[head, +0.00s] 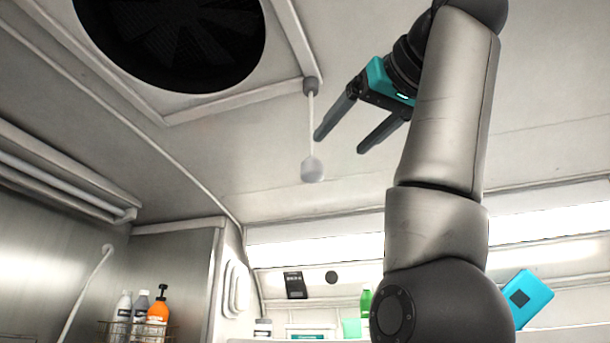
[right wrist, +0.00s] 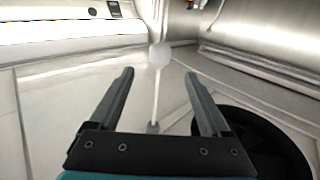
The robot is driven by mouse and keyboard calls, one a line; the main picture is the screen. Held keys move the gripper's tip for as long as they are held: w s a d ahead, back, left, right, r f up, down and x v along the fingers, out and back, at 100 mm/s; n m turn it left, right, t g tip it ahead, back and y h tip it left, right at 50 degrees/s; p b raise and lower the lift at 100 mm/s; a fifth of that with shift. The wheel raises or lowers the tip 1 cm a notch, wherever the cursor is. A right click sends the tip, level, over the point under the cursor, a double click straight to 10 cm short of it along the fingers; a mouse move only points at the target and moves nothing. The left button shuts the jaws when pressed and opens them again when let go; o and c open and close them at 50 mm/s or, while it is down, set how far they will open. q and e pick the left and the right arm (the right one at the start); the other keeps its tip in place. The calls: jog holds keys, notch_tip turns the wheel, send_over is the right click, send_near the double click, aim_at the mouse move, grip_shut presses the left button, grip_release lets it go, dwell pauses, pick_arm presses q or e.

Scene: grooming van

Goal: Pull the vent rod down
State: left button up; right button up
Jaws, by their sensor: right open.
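The vent rod (head: 310,120) is a thin white rod hanging from a grey mount at the corner of the ceiling vent frame. A pale round knob (head: 313,170) is at its lower end. My right gripper (head: 339,143) is open and empty, just right of the rod in the head view. In the right wrist view the rod (right wrist: 156,100) and knob (right wrist: 159,54) show in line with the gap between the open fingers (right wrist: 158,76). The knob appears beyond the fingertips. I cannot tell the exact depth between them. My left gripper is not in view.
A round dark fan vent (head: 175,40) is set in the ceiling left of the rod. A wire basket (head: 130,328) with several bottles is at lower left. The space around the rod is clear apart from my right arm.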

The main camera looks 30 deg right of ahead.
jog(key=p, duration=0.6)
send_near(304, 178)
jog(key=w+d+r, duration=0.2)
jog(key=shift+w+r, duration=0.1)
jog(key=shift+w, duration=0.25)
jog(key=w+p, duration=0.1)
jog(key=w, duration=0.3)
jog(key=w+p, duration=0.2)
jog(key=w, duration=0.3)
jog(key=shift+d, duration=0.25)
jog(key=shift+w+f+p, duration=0.25)
jog(key=shift+w+p, duration=0.05)
jog(key=shift+w, duration=0.3)
jog(key=shift+c, duration=0.3)
grip_shut()
